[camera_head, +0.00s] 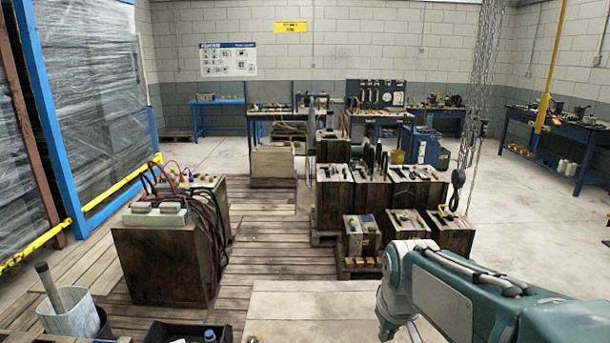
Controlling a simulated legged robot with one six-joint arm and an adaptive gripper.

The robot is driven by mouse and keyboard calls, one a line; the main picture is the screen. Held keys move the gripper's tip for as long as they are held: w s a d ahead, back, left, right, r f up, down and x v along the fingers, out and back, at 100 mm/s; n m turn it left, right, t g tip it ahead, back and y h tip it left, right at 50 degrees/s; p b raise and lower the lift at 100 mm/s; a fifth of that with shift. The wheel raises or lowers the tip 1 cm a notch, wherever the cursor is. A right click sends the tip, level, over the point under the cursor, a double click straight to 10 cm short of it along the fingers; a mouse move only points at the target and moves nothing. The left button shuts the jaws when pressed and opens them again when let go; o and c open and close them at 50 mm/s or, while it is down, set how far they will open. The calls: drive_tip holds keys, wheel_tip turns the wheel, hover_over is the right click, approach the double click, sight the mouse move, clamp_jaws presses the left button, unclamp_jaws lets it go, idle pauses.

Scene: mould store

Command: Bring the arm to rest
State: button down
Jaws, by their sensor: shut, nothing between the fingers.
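My arm (465,293), teal and pale grey with dark hoses along its top, reaches in from the lower right corner. It ends in view at a pale grey joint (393,288) near the bottom edge, right of centre. Below this joint the arm runs toward the bottom edge of the picture. I cannot make out my gripper or its fingers in this view. The visible part of the arm stands in front of the pale floor and the small front crates, with no clear contact with anything.
A wooden crate (160,264) with cables stands left; several tool-topped crates (333,206) stand at centre. A hook (458,180) hangs on chains at right. A white bucket (70,312) and black tray (187,334) are near lower left. Open floor (545,195) lies at right.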

drive_tip(key=s+r+m+t, duration=0.2)
drive_tip(key=s+r, duration=0.1)
drive_tip(key=s, duration=1.3)
drive_tip(key=shift+d+m+t, duration=0.3)
drive_tip(key=shift+d+m, duration=0.1)
